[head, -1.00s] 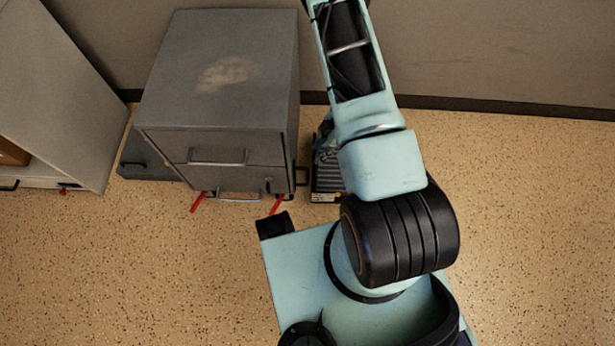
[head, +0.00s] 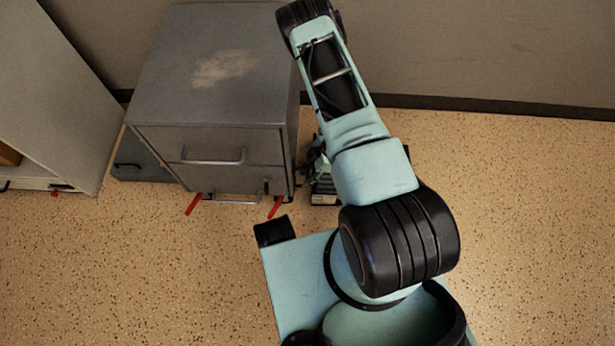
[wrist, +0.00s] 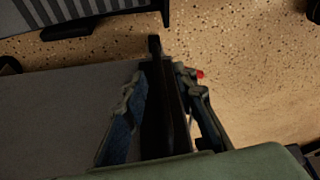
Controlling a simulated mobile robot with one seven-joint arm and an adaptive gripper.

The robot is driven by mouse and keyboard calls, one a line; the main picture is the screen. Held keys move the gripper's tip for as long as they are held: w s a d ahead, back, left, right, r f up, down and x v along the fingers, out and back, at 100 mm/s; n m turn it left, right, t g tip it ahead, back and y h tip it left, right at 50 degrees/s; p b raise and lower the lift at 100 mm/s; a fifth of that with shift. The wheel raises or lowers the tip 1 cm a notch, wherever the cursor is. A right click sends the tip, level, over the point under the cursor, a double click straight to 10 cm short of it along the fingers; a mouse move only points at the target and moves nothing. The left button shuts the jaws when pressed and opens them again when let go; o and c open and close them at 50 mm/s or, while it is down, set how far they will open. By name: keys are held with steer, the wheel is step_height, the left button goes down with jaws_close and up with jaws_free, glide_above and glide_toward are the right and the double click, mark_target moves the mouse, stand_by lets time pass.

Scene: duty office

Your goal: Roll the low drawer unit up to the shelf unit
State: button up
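The grey drawer unit (head: 208,80) stands near the back wall, with a pale worn patch on top and metal handles on its front. Red levers (head: 194,204) stick out at its bottom front. The shelf unit (head: 50,100) is at the left edge, apart from it. A gap shows at the left finger; contact is unclear.
A low dark grey box (head: 142,163) lies between the shelf unit and the drawer unit. Speckled floor (head: 120,265) is clear in front and right.

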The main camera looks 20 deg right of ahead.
steer(key=shift+c, duration=0.3)
jaws_close()
steer(key=shift+w+a, duration=0.1)
steer(key=shift+a, duration=0.05)
